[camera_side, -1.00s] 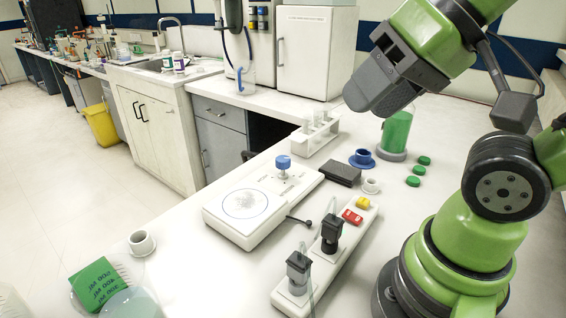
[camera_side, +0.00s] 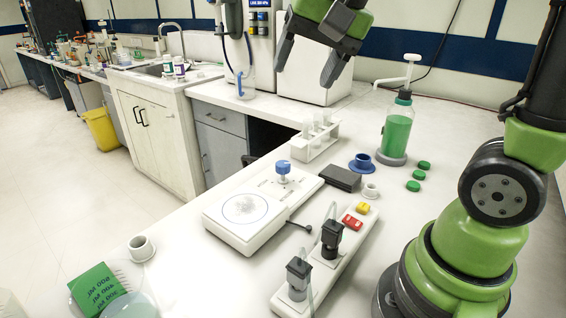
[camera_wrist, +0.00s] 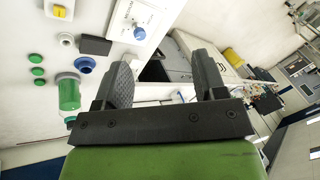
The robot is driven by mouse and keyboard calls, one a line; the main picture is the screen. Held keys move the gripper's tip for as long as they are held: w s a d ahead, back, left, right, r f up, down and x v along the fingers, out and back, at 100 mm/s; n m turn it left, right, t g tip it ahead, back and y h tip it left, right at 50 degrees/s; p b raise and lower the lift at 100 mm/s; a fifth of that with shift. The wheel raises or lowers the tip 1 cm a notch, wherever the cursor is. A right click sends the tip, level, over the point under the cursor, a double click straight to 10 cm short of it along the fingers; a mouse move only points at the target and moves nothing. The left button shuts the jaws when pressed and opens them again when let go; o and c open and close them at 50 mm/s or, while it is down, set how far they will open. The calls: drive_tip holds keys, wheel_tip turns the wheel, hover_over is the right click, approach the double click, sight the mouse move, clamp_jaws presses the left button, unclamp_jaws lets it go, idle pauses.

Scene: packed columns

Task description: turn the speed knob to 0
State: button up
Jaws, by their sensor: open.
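The speed knob (camera_side: 283,168) is blue and stands upright at the back of a white stirrer (camera_side: 238,232) with a round plate on the bench.
A white test-tube rack (camera_side: 316,140), a black block (camera_side: 341,178) and a blue ring (camera_side: 362,163) are near the knob. A green bottle (camera_side: 397,130) stands to the right.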

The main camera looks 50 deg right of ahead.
drive_tip(key=w+d+f+m+g, duration=0.2)
drive_tip(key=w+d+f+m, duration=0.15)
drive_tip(key=w, duration=0.25)
drive_tip(key=m+g, duration=0.3)
drive_tip(key=m, duration=0.3)
hover_over(283, 163)
wheel_tip(283, 163, down, 14)
drive_tip(key=shift+h, duration=0.4)
wheel_tip(283, 163, down, 10)
drive_tip(key=shift+r, duration=0.1)
drive_tip(key=c, duration=0.9)
